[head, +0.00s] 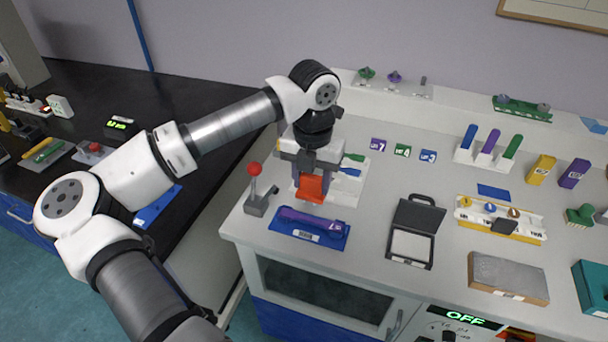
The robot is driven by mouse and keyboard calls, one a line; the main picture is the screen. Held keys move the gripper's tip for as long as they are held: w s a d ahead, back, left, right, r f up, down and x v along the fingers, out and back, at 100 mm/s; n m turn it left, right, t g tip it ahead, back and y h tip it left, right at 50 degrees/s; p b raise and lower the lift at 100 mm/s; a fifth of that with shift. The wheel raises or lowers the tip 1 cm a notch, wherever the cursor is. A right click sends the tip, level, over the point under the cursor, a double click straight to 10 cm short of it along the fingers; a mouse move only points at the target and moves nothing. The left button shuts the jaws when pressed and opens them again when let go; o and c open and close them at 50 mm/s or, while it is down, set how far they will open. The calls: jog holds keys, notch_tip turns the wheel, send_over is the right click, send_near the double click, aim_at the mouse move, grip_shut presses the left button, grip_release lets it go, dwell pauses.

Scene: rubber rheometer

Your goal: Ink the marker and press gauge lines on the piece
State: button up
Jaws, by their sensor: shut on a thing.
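My gripper (311,170) points down over the left part of the grey bench. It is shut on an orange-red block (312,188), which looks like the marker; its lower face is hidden. A purple strip-like piece (308,219) lies in a blue tray (335,242) with a white label, just in front of and below the block. I cannot tell the exact height of the block. An open black case with a pale pad (411,245), which looks like the ink pad, lies to the right, its lid (418,213) raised.
A red-knobbed lever device (258,188) stands left of the tray. A white board (348,192) with green and blue pieces lies partly behind my gripper. A yellow-edged tray (500,222) and a grey block (507,278) are to the right. The bench is clear between tray and pad.

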jog(key=shift+f+b, duration=0.15)
jog(key=shift+b, duration=0.35)
jog(key=shift+f+b, duration=0.2)
jog(key=shift+b, duration=0.1)
jog(key=b, duration=0.6)
send_over(311, 220)
notch_tip(311, 220, down, 5)
jog(key=shift+w+f, duration=0.1)
jog(key=shift+f, duration=0.1)
jog(key=shift+f+b, duration=0.4)
jog(key=shift+f, duration=0.1)
dwell(0.5)
jog(key=shift+f+b, duration=0.1)
jog(key=shift+b, duration=0.3)
dwell(1.6)
jog(key=shift+r+p, duration=1.7)
jog(key=shift+r, duration=1.9)
